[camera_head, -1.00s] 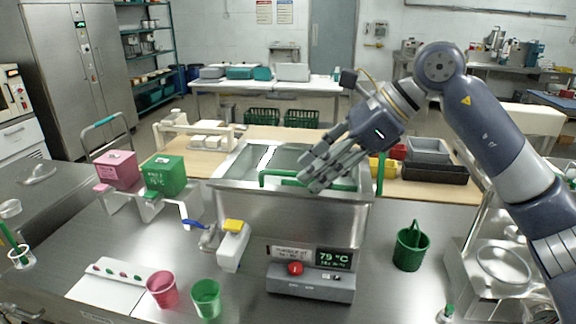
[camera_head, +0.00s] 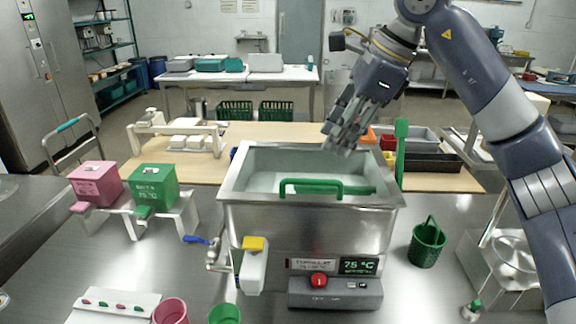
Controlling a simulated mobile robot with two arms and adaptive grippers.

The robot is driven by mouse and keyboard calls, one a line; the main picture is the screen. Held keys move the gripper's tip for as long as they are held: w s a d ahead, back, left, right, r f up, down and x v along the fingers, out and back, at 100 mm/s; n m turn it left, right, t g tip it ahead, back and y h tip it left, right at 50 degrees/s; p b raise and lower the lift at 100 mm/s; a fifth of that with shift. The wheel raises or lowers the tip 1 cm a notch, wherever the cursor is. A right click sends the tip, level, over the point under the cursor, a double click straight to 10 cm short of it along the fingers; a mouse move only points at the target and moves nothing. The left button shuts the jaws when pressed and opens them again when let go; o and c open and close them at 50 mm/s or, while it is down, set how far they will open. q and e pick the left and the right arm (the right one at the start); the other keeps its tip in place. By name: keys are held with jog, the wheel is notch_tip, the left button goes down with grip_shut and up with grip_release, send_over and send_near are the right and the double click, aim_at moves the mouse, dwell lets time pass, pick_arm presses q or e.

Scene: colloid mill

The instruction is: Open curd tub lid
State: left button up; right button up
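A steel tub (camera_head: 310,226) stands on the steel counter with its top open towards me, and its pale inside shows. A green handle (camera_head: 310,188) rises over its front rim, with a green flat part behind it. I cannot make out a separate lid panel. My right gripper (camera_head: 340,138) is in the air over the rear rim of the tub, apart from the green handle, with its fingers pointing down. Nothing shows in its fingers, but their gap is unclear. My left gripper is out of view.
A green upright bar (camera_head: 401,152) stands at the tub's right rear. A control box (camera_head: 335,292) with a red knob is in front. A green basket (camera_head: 428,244) stands to the right. Pink (camera_head: 96,182) and green (camera_head: 153,187) boxes sit on stands at left.

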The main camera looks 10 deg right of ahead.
send_near(310, 180)
notch_tip(310, 180, down, 3)
jog(key=w+a+f, duration=0.1)
jog(key=w+a+f+p, duration=0.1)
jog(key=f, duration=0.1)
jog(key=shift+a+f+p, duration=0.1)
jog(key=shift+a+p, duration=0.1)
jog(key=shift+p, duration=0.1)
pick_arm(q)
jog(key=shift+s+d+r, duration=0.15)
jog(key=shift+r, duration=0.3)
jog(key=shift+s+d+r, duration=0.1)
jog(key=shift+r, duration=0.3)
pick_arm(e)
jog(key=shift+f, duration=0.5)
jog(key=shift+w+a, duration=0.1)
grip_shut()
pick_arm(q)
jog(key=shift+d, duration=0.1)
